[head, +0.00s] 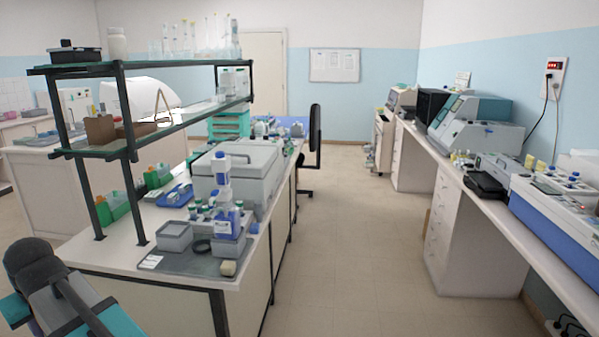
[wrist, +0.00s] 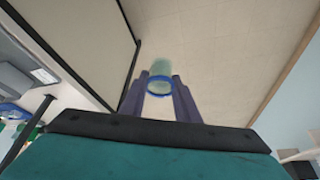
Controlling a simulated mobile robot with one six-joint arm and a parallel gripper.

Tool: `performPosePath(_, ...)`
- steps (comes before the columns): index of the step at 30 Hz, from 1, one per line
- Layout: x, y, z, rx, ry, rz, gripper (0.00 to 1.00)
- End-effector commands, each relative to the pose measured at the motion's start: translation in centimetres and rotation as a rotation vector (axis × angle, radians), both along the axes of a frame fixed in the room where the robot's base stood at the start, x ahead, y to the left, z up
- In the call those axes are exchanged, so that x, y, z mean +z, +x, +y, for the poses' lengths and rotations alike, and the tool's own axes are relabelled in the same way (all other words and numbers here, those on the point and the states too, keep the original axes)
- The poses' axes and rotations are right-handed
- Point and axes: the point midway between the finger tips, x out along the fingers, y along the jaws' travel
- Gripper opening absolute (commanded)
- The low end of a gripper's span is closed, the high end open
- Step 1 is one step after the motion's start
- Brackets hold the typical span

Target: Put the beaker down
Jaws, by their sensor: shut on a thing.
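In the wrist view, a clear, pale-green beaker (wrist: 158,72) with a blue band is between the fingers of my gripper (wrist: 160,88). My gripper is shut on it. Behind the beaker only beige floor shows, so it is held in the air, clear of any surface under it in this view. In the head view part of my arm shows at the lower left; the gripper and the beaker are out of that view.
The island bench (head: 130,262) carries a grey tray (head: 190,262) with tubs and bottles near its front end. A two-level shelf (head: 100,152) stands over it. The right counter (head: 500,215) holds instruments. The floor aisle (head: 345,250) is clear.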

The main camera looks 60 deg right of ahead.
Motion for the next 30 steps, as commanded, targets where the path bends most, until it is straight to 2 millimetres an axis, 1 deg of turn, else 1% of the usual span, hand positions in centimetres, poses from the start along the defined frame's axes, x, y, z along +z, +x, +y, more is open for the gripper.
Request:
performPosePath(9, 0.0, 0.0, -1.2, -0.017, 0.000, 0.000, 0.07)
performPosePath(20, 0.0, 0.0, -2.0, -0.029, 0.000, 0.000, 0.07)
performPosePath(30, 0.0, 0.0, -3.6, -0.051, 0.000, 0.000, 0.07)
